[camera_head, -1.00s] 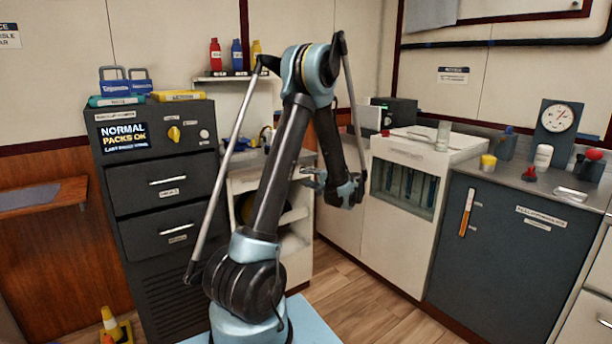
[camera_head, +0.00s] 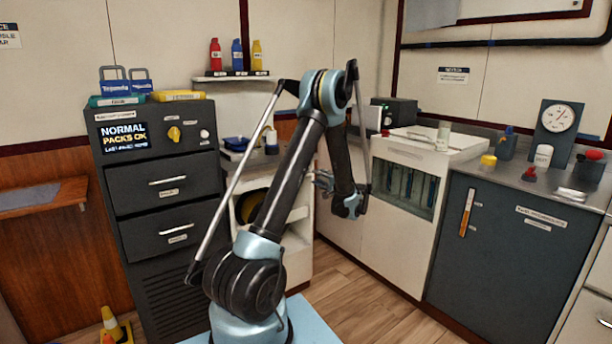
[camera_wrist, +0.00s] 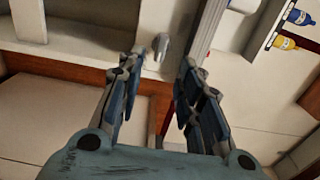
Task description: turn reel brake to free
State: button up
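My gripper (camera_head: 322,181) is in front of the white cabinets right of the open shelf unit, with its fingers toward the left. The wrist view shows my gripper (camera_wrist: 162,62) open, its two fingers apart with nothing held. A small grey lever-like part (camera_wrist: 161,46) on a pale surface shows just beyond the fingertips; I cannot tell whether it is the reel brake. A dark round reel (camera_head: 249,206) with a yellow edge sits in the shelf unit, partly behind my arm. No brake marking is readable.
A dark drawer cabinet (camera_head: 160,195) with a yellow knob (camera_head: 174,134) stands at the left. A wall shelf (camera_head: 232,79) holds red, blue and yellow bottles. A counter with a dial gauge (camera_head: 557,119) is at the right. Wooden floor (camera_head: 360,305) is clear in front.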

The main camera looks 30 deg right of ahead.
jog(key=w, duration=0.9)
jog(key=shift+w+a, duration=0.2)
jog(key=shift+a, duration=0.2)
jog(key=shift+c, duration=0.3)
grip_shut()
